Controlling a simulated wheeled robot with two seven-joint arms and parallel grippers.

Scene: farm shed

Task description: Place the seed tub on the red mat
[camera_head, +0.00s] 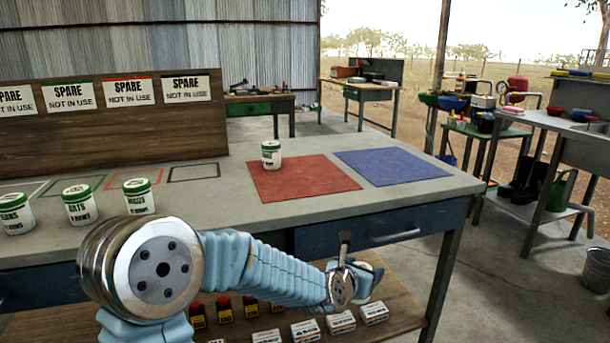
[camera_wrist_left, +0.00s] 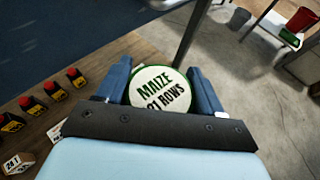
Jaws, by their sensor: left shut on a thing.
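My left gripper (camera_head: 352,266) is in front of the workbench's drawer side, apart from the mat. In the left wrist view its two fingers are shut on a round tub (camera_wrist_left: 160,90) whose white lid with a green rim reads "MAIZE 21 ROWS". In the head view this tub is mostly hidden by the gripper. The red mat (camera_head: 310,182) lies on the workbench (camera_head: 225,215). Another white tub with a green lid (camera_head: 271,156) stands upright on the mat's back left part. My right gripper is not in view.
Several similar tubs (camera_head: 79,205) stand at the bench's left. A blue mat (camera_head: 390,166) lies right of the red one, empty. The red mat's front and right are clear. A drawer handle (camera_head: 397,235) sticks out in front. Bottles and boxes (camera_head: 340,322) stand on the lower shelf.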

